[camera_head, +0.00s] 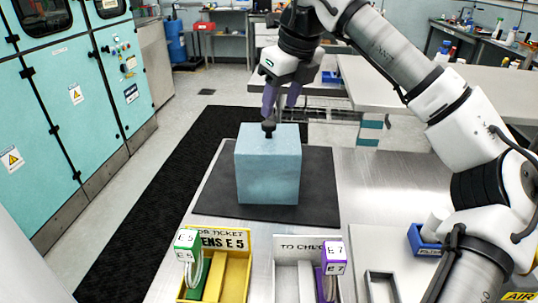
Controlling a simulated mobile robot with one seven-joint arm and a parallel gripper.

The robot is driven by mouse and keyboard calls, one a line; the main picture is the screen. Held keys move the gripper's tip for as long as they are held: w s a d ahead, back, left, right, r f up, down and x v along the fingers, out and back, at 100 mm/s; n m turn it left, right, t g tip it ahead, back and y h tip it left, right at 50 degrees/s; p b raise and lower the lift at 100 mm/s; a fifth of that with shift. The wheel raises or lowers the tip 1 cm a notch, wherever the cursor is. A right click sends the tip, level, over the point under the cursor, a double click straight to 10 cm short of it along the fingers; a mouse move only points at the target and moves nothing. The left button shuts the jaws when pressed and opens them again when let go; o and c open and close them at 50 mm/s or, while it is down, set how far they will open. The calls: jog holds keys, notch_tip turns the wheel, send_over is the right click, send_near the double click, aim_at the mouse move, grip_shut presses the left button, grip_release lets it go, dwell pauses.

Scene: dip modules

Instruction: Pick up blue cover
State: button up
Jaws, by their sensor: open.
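The blue cover (268,172) is a light blue box shape standing upright on a dark mat (318,192) on the steel table. A black knob (268,128) sticks up from its top. My gripper (280,104) is above the cover, with its purple fingers pointing down. The fingers are open, and the left one is close to the knob. I cannot tell whether it touches the knob. Whatever is under the cover is hidden.
In front of the mat stand a yellow tray (236,272) with a green tag E5 (187,240) and a white tray (286,285) with a purple tag E7 (333,255). A blue bin (424,240) is at the right. Bare steel table lies right of the mat.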

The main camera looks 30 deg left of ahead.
aim_at(271, 124)
jog(key=shift+s+a+p+x, duration=0.1)
jog(key=shift+p+x, duration=0.2)
jog(key=shift+x, duration=1.25)
jog(key=shift+s+a+p+x, duration=0.15)
jog(key=shift+p+x, duration=0.15)
jog(key=shift+x, duration=1.3)
grip_shut()
